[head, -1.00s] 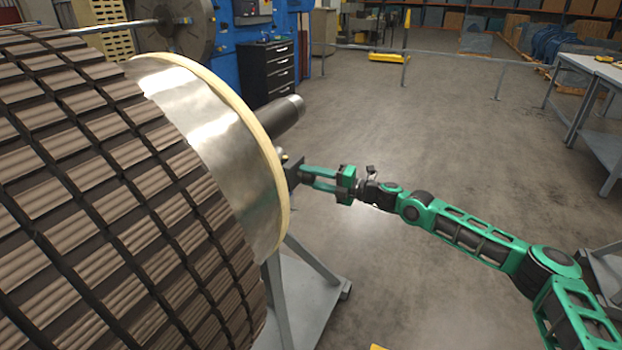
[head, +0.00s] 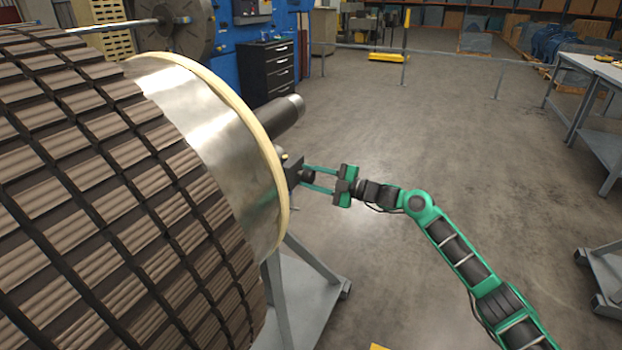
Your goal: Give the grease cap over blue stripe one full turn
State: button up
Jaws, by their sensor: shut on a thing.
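My gripper (head: 305,178) is at the end face of the large rotor (head: 215,120), just right of its cream rim. Its two green fingers point left and are shut on a small dark round cap (head: 309,176), which sits at a dark block (head: 293,172) by the rotor's end. I take this for the grease cap. No blue stripe shows, and the rotor's end face is turned away from this view. A small yellowish fitting (head: 285,156) shows just above the block.
The rotor's thick shaft (head: 285,118) sticks out behind my gripper. A grey stand (head: 310,290) is below the rotor. A grey workbench (head: 595,75) is at the right, with a low grey frame (head: 605,275) nearer. The floor between is clear.

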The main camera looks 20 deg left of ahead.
jog(key=shift+w+d+f+m, duration=0.15)
jog(key=shift+w+f+m, duration=0.1)
jog(key=shift+f+m, duration=0.1)
dwell(0.3)
jog(key=o, duration=1)
jog(key=shift+o, duration=0.2)
jog(key=shift+r, duration=0.15)
jog(key=shift+s, duration=0.1)
jog(key=shift+s+r, duration=0.1)
jog(key=shift+s, duration=0.05)
